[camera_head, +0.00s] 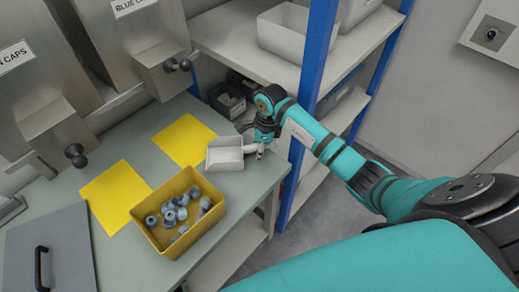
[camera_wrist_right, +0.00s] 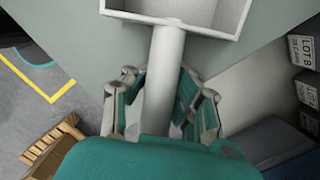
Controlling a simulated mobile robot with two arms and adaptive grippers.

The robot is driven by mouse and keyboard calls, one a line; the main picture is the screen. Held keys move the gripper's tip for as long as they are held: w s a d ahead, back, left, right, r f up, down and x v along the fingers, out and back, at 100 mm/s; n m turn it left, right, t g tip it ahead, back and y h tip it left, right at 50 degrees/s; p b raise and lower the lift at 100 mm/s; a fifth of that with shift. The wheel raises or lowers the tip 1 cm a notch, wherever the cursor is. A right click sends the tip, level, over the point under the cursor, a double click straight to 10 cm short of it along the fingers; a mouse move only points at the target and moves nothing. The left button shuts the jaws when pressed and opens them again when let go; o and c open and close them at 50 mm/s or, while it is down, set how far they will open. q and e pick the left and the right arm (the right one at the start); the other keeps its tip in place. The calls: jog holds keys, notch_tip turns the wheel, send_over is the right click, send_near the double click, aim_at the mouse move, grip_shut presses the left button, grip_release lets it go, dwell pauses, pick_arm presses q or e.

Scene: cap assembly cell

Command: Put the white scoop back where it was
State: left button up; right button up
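The white scoop (camera_head: 225,153) is at the right end of the grey-green worktable (camera_head: 225,185), its pan open side up and its handle toward the right. I cannot tell whether it rests on the table or hangs just above it. My right gripper (camera_head: 259,146) is at the handle. In the right wrist view the scoop handle (camera_wrist_right: 163,85) runs between the two fingers of my right gripper (camera_wrist_right: 165,92), which lie close on both its sides and look shut on it. The scoop's pan (camera_wrist_right: 180,12) is cut off at the top. My left gripper is not in view.
A yellow bin (camera_head: 195,233) holds several blue-grey caps. Two yellow mats (camera_head: 115,196) (camera_head: 185,140) lie behind it, the farther one beside the scoop. Cap dispensers (camera_head: 140,50) stand at the back left. A shelf with blue posts (camera_head: 317,50) stands beyond the table's right end.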

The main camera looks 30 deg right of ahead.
jog(key=shift+o, duration=0.8)
jog(key=shift+r, duration=0.1)
jog(key=shift+r+p, duration=0.25)
jog(key=shift+p, duration=0.05)
jog(key=r+p, duration=0.2)
jog(key=r, duration=0.2)
jog(key=d+r+p, duration=0.1)
jog(key=r+p, duration=0.5)
jog(key=r, duration=0.1)
jog(key=shift+s+d+r, duration=0.25)
jog(key=shift+s+r, duration=0.05)
jog(key=shift+s, duration=0.05)
